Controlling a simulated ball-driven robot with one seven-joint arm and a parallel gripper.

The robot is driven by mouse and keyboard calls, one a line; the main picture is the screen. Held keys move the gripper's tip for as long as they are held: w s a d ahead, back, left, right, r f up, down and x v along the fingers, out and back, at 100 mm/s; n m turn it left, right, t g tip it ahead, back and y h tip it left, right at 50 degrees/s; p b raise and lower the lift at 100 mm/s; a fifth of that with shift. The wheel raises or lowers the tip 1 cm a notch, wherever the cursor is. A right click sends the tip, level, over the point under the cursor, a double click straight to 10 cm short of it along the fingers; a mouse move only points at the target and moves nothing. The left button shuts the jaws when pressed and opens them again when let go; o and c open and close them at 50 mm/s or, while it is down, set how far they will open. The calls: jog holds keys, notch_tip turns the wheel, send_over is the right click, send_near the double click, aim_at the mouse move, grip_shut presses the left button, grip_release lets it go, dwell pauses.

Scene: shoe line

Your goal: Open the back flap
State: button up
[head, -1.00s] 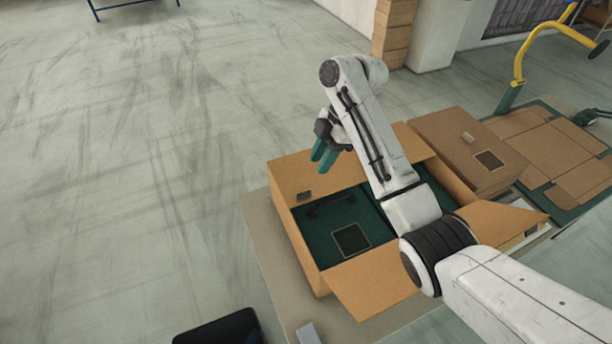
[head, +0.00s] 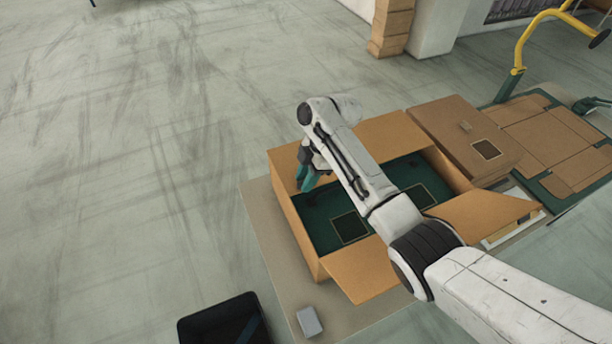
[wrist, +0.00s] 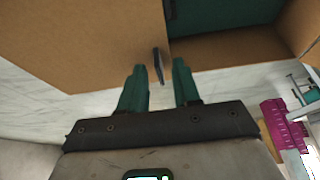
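An open cardboard box (head: 302,235) with a dark green inside stands on a mat. Its back flap (head: 390,135) rises along the far edge, partly behind my arm. In the wrist view this brown panel (wrist: 95,45) fills the upper left, with a small black tab (wrist: 158,66) at its edge. My gripper (head: 308,179) is at the left end of the flap. In the wrist view its green fingers (wrist: 159,68) are apart, with the tab between their tips. I cannot tell whether either finger touches it. The near flap (head: 365,275) and right flap (head: 490,214) are folded outward.
A closed brown box (head: 465,140) stands to the right, beside flat cardboard on a green frame (head: 560,190). A small grey block (head: 309,321) lies on the mat (head: 268,230). A black bin (head: 222,320) stands at lower left. The floor at left is clear.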

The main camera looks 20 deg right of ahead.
grip_shut()
dwell(1.4)
